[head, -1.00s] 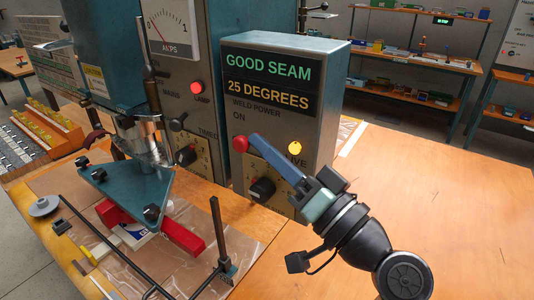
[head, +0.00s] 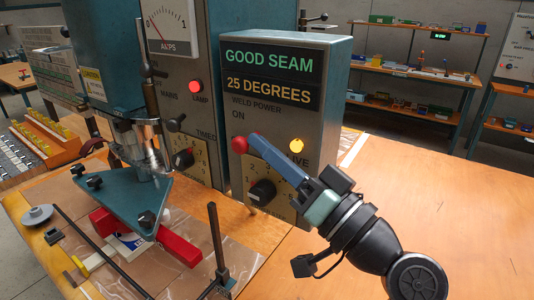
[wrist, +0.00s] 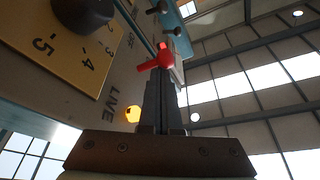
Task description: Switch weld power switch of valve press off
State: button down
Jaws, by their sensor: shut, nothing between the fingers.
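The weld power switch has a red ball-ended lever (head: 239,145) on the front of the grey control box (head: 231,180). It sits below the ON mark, just left of my fingertips. My gripper (head: 254,139) is shut and empty, its fingers reaching up and left across the box front. In the wrist view the red lever (wrist: 163,60) stands just beyond the tips of my gripper (wrist: 164,74). I cannot tell whether they touch. The yellow lamp (head: 296,146) by the LIVE mark is lit. My fingers partly hide the panel between lever and lamp.
A black dial (head: 262,191) sits below my fingers. The display (head: 268,76) reads GOOD SEAM and 25 DEGREES. To the left stand a lit red lamp (head: 195,86) and the blue press plate (head: 121,203). The wooden bench (head: 440,205) is clear at the right.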

jog(key=shift+f+n+g+y+b, duration=0.2)
jog(key=shift+n+b, duration=0.4)
jog(key=shift+b, duration=0.4)
jog(key=shift+f+n+g+y+b, duration=0.15)
jog(key=shift+n+y+b, duration=0.15)
jog(key=shift+n+b, duration=0.5)
jog(key=shift+f+b, duration=0.1)
jog(key=shift+b, duration=0.8)
dwell(0.9)
